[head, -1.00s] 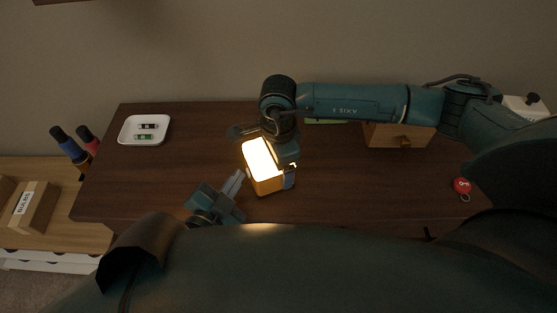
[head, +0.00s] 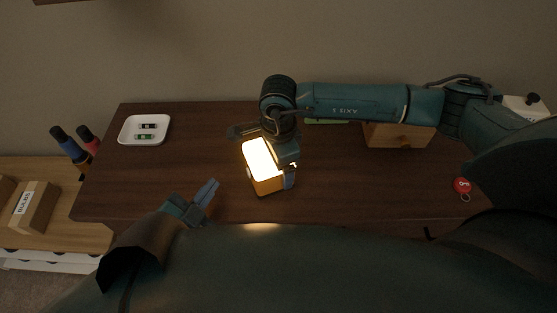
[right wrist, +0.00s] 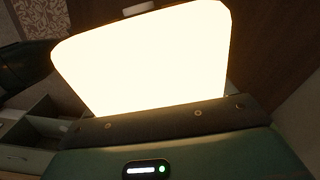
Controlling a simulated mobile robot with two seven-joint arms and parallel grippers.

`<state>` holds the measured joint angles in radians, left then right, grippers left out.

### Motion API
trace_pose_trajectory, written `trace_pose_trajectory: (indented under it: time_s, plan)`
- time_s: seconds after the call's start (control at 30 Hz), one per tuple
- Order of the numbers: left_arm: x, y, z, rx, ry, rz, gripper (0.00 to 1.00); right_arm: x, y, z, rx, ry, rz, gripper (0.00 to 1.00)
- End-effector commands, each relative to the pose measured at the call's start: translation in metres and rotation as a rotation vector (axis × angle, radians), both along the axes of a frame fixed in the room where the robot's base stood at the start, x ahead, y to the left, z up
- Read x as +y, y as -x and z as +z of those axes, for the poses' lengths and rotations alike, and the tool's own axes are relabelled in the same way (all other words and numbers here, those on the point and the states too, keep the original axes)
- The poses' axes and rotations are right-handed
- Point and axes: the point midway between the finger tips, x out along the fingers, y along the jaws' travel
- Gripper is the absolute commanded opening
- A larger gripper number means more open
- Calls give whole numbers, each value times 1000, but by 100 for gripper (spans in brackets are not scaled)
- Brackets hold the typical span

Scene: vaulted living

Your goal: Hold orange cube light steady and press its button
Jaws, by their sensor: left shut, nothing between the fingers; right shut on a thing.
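The orange cube light (head: 267,186) stands on the dark wooden table top, its panel glowing bright white. The glowing panel also fills much of the right wrist view (right wrist: 145,60). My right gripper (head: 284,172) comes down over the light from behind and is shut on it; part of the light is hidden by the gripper. My left gripper (head: 210,188) is shut and empty, to the left of the light and apart from it, near the table's front edge. I cannot make out the light's button.
A white tray (head: 125,138) with two small batteries sits at the table's back left. A wooden box (head: 398,136) stands behind my right arm. A red round tag (head: 462,185) lies at the right. Bottles (head: 64,143) and a cardboard box (head: 36,207) stand on a lower surface at left.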

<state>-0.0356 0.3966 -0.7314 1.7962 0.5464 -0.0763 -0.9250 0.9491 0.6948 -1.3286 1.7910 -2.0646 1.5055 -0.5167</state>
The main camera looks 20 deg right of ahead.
Motion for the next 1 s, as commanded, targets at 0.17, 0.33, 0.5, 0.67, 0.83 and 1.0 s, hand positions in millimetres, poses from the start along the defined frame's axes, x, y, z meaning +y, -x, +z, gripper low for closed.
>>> trace_pose_trajectory:
  time_s: [0.17, 0.33, 0.5, 0.67, 0.83, 1.0]
  plan:
    - [9, 0, 1, 0, 0, -1, 0, 0, 0, 0, -1, 0, 0, 56]
    - [9, 0, 1, 1, 1, -1, 0, 0, 0, 0, -1, 0, 0, 56]
    - [9, 0, 1, 0, 1, 0, 0, 0, 0, 0, -1, 0, 0, 82]
    - [9, 0, 1, -1, 1, -1, 0, 0, 0, 0, -1, 0, 0, 96]
    - [9, 0, 0, 0, 0, 0, 0, 0, 0, 0, 0, 0, 0, 100]
    - [9, 0, 0, 0, 0, 0, 0, 0, 0, 3, -1, 0, 0, 100]
